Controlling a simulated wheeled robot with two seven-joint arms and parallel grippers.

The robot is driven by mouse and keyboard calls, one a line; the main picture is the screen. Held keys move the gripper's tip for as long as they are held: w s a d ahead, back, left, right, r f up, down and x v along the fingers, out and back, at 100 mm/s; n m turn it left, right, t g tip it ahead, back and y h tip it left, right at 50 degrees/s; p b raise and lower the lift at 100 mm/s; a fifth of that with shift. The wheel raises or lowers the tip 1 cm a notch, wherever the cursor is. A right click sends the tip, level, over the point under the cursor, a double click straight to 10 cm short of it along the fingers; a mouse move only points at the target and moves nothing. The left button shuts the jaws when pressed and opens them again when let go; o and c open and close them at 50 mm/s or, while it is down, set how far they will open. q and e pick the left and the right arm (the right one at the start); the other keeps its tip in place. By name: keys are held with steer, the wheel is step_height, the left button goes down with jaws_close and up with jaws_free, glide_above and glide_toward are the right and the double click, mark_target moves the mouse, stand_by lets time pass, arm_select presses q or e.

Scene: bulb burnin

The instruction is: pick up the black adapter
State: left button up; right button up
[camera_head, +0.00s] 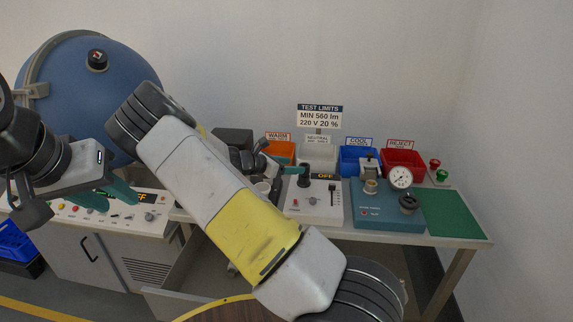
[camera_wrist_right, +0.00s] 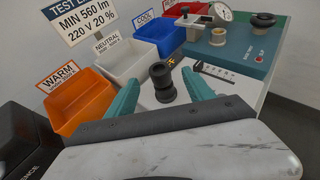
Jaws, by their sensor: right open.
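A black stepped cylinder, which I take to be the black adapter (camera_wrist_right: 162,82), stands upright on the white tester. It also shows in the head view (camera_head: 304,176). I cannot tell where it ends and any socket under it begins. My right gripper (camera_wrist_right: 160,92) is open, its teal fingers pointing toward the black cylinder, one to each side in the wrist view. No contact with it is visible. In the head view my right arm hides most of that gripper. My left gripper (camera_head: 106,197) is at the far left with its teal fingers apart and nothing between them.
Orange (camera_wrist_right: 77,97), white (camera_wrist_right: 122,62) and blue (camera_wrist_right: 158,35) bins stand behind the tester (camera_head: 325,209). The red bin (camera_head: 404,160) is further right. A teal device (camera_head: 372,212) with a gauge and a green mat (camera_head: 452,214) lie to the right. A blue drum (camera_head: 75,80) stands left.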

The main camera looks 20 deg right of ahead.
steer(key=x, duration=0.5)
steer(key=shift+w+d+f, duration=0.2)
steer(key=shift+d, duration=0.05)
jaws_close()
